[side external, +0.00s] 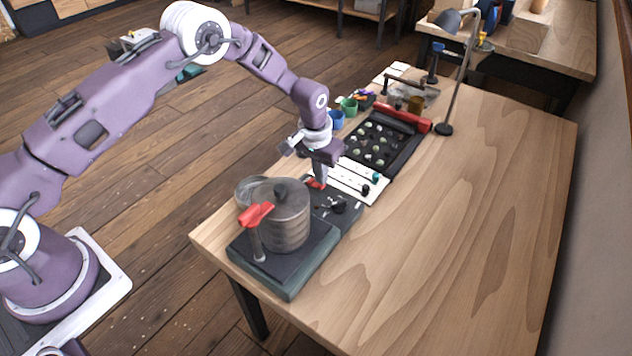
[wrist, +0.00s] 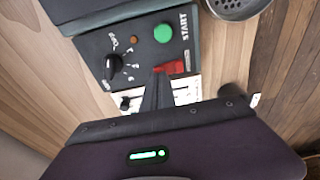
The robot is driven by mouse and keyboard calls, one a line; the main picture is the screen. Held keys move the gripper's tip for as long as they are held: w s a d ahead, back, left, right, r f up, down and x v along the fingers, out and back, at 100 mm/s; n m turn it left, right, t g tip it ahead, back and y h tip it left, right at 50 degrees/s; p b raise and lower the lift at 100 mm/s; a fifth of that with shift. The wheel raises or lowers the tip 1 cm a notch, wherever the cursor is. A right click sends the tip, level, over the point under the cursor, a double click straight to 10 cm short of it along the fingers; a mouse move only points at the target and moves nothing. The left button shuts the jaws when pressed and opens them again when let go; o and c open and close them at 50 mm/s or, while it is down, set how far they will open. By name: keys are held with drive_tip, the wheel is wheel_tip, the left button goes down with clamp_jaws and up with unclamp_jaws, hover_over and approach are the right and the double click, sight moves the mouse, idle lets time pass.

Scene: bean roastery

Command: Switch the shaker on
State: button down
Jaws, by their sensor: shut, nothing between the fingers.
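The shaker, a stack of round metal sieves (side external: 288,228) with a lid and a red-handled clamp (side external: 257,214), stands on a dark base (side external: 290,278) at the table's near corner. Its control panel (wrist: 92,45) adjoins the base. In the wrist view the panel carries a round green button (wrist: 163,33) beside the word START, a small orange lamp (wrist: 134,40), a black dial (wrist: 112,67) and a red control (wrist: 175,68). My gripper (wrist: 159,76) is shut and empty, its fingertips at the red control and partly covering it; whether they touch is unclear. In the side view my gripper (side external: 319,180) hides the green button.
Beyond the panel lie a white board (side external: 358,181) with small knobs and a black tray (side external: 382,142) of pale round pieces with a red edge. Blue and green cups (side external: 349,106) and a lamp (side external: 445,128) stand farther back. The table's right side is clear.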

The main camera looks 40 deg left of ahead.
drive_tip(key=shift+f, duration=0.45)
drive_tip(key=shift+r, duration=3.5)
